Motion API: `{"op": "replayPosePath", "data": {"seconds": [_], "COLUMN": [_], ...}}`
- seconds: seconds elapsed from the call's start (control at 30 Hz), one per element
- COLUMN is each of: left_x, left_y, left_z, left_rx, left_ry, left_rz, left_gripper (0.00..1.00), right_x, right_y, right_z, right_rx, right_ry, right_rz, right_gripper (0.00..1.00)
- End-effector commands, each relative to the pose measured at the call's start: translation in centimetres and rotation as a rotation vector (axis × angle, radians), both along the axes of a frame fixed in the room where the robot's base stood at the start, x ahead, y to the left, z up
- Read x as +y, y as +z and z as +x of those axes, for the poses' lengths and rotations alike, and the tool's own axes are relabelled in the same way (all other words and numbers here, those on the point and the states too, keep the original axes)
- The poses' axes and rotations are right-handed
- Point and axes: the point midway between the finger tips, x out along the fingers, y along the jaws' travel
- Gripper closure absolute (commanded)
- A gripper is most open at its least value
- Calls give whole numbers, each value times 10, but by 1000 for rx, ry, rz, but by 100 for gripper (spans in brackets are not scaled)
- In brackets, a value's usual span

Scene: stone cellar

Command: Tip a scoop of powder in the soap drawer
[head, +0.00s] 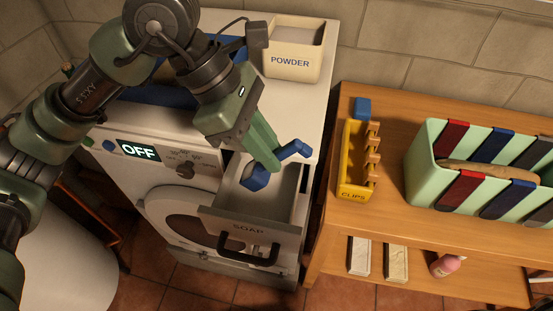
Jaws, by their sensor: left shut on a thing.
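The soap drawer (250,227) is pulled out from the front of the white washing machine (318,70) and shows a grey, open inside. My left gripper (273,163) is shut on a blue scoop (255,179). The scoop's bowl is over the open drawer, and its handle sticks out to the right of the fingers. I cannot tell whether powder is in the scoop, and I see none in the drawer. The cream powder box (291,66), marked POWDER, stands at the back of the machine top. My right gripper is out of view.
A blue tray (160,97) lies on the machine top behind my arm. A wooden table (391,215) at right holds a yellow clips box (352,180) and a striped green basket (420,170). The machine's display (139,151) reads OFF. A white rounded thing (65,265) stands at lower left.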

Motion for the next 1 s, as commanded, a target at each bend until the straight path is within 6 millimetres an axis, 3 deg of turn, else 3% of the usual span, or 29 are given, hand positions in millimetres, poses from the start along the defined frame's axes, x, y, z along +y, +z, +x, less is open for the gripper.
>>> {"op": "replayPosePath", "data": {"seconds": [0.03,0.6,1.0], "left_x": [3,23,31], "left_y": [-5,0,6], "left_z": [1,8,10], "left_rx": [7,102,141], "left_ry": [3,3,0], "left_rz": [-27,-315,-434], "left_gripper": [100,100,100], "right_x": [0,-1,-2], "right_y": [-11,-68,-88], "right_z": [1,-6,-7], "right_rx": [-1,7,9], "right_ry": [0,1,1], "right_rz": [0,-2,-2], "right_gripper": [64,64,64]}}
